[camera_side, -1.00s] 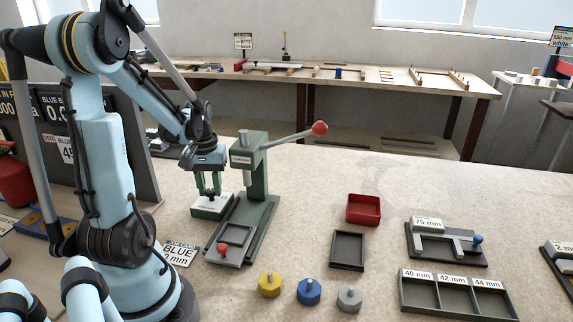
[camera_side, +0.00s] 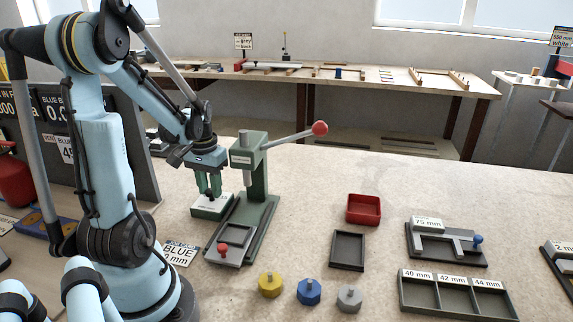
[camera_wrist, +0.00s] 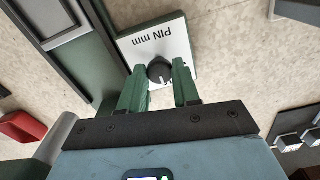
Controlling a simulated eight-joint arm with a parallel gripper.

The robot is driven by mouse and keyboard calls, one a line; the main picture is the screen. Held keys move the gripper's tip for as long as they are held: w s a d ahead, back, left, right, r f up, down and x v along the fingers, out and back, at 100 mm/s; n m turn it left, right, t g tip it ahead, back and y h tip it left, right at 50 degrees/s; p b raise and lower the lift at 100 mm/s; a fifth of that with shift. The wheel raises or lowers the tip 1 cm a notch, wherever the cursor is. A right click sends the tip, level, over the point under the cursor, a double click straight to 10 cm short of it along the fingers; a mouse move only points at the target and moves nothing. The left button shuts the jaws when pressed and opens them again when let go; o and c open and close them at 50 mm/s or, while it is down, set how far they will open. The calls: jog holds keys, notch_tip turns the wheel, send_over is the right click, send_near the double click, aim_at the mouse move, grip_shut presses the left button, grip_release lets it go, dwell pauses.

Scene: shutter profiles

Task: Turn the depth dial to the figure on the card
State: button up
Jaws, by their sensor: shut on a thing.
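The depth dial is a black knob (camera_wrist: 160,71) on a green box with a white top plate (camera_wrist: 178,45) lettered "PIN mm" in the wrist view. The box also shows left of the green press in the side view (camera_side: 211,209). My gripper (camera_wrist: 160,76) points down over the box, its green fingers shut on the knob from both sides. A white mark shows on the knob; the scale figures around it cannot be read. A card (camera_side: 179,254) reading "BLUE" and a partly hidden mm figure lies in front of my arm.
The green press (camera_side: 250,185) with its red-knobbed lever (camera_side: 320,129) stands close right of my gripper. Yellow (camera_side: 270,284), blue (camera_side: 309,291) and grey (camera_side: 349,298) knobbed pieces stand in front. A red tray (camera_side: 363,209) and a labelled rack (camera_side: 455,298) lie further right.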

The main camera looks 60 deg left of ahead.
jog(key=o, duration=1.1)
jog(key=shift+c, duration=0.2)
notch_tip(320, 180, up, 12)
